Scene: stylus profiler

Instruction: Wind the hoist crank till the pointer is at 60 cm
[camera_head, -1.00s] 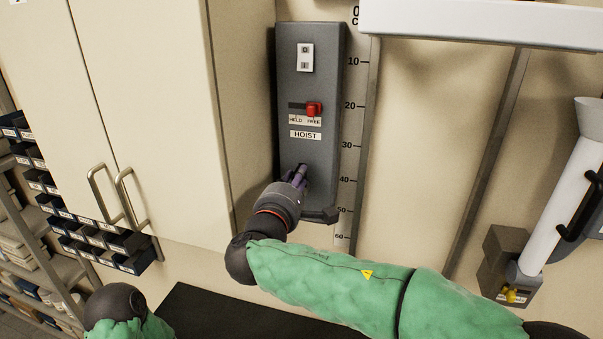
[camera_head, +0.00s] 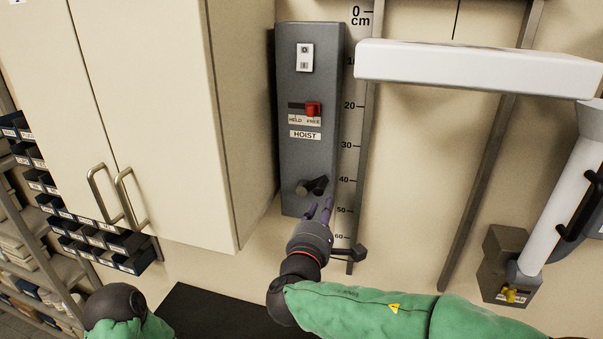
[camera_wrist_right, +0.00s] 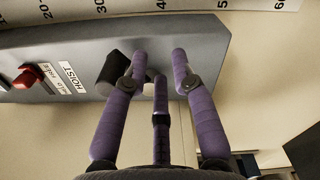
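The grey hoist box (camera_head: 305,155) is on the wall, with its dark crank (camera_head: 313,186) low on the front. The crank's black knob also shows in the right wrist view (camera_wrist_right: 113,70). My right gripper (camera_head: 319,206) is just below the crank. In the right wrist view its purple fingers (camera_wrist_right: 158,65) are spread, with nothing held between them; one finger overlaps the knob, and contact cannot be told. The cm scale (camera_head: 349,165) runs down beside the box. I cannot make out a separate pointer. My left gripper is out of view.
A white horizontal beam (camera_head: 480,65) reaches the scale near the 10 mark. The red slider (camera_head: 313,109) is at the FREE side. A cream cabinet (camera_head: 170,120) stands left, and a white tube on a bracket (camera_head: 508,262) is right.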

